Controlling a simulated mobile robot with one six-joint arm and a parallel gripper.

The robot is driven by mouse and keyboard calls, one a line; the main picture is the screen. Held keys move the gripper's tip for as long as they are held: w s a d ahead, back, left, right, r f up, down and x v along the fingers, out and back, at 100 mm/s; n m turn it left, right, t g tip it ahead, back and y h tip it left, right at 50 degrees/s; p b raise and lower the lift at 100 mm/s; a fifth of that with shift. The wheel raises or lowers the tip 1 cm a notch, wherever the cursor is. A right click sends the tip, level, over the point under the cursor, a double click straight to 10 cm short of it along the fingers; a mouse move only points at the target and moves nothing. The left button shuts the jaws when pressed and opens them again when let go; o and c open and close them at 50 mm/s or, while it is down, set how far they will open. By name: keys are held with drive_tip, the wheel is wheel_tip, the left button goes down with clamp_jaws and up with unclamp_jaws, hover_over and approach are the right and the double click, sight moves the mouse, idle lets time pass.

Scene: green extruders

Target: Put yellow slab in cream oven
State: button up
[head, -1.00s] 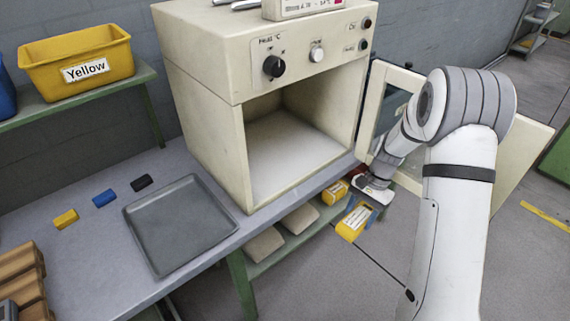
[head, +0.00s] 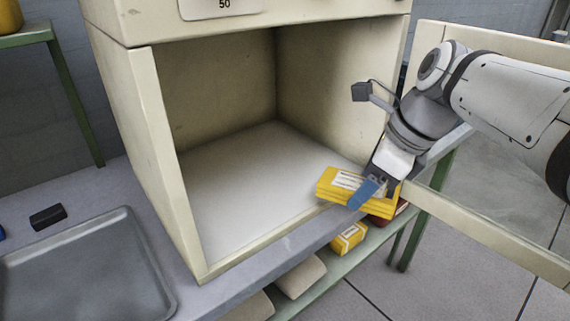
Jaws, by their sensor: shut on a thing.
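My gripper (head: 368,190) is shut on the yellow slab (head: 335,186), which has a white label on top. The slab is at the front right of the cream oven's opening, over its front edge. I cannot tell whether it touches the oven floor. The cream oven (head: 160,150) stands on the bench with its chamber open and its pale floor (head: 260,185) bare. Its door (head: 490,240) is swung open to the right, behind and below my arm. The gripper's fingers partly hide the slab's right end.
Another yellow block (head: 348,238) and pale slabs (head: 301,276) lie on the green shelf below the bench. A grey tray (head: 135,235) and a black block (head: 47,216) are on the bench at left. The oven's right wall is close to my gripper.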

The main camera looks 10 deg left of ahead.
drive_tip(key=shift+w+a, duration=0.1)
drive_tip(key=shift+a, duration=0.1)
drive_tip(key=b, duration=0.5)
hover_over(266, 181)
drive_tip(key=d, duration=0.1)
drive_tip(key=shift+s+d, duration=0.2)
wheel_tip(266, 181, down, 4)
drive_tip(key=b, duration=0.2)
drive_tip(key=shift+r+b, duration=0.25)
drive_tip(key=shift+b, duration=0.1)
drive_tip(key=shift+r, duration=0.1)
drive_tip(key=o, duration=1.1)
drive_tip(key=shift+o, duration=0.2)
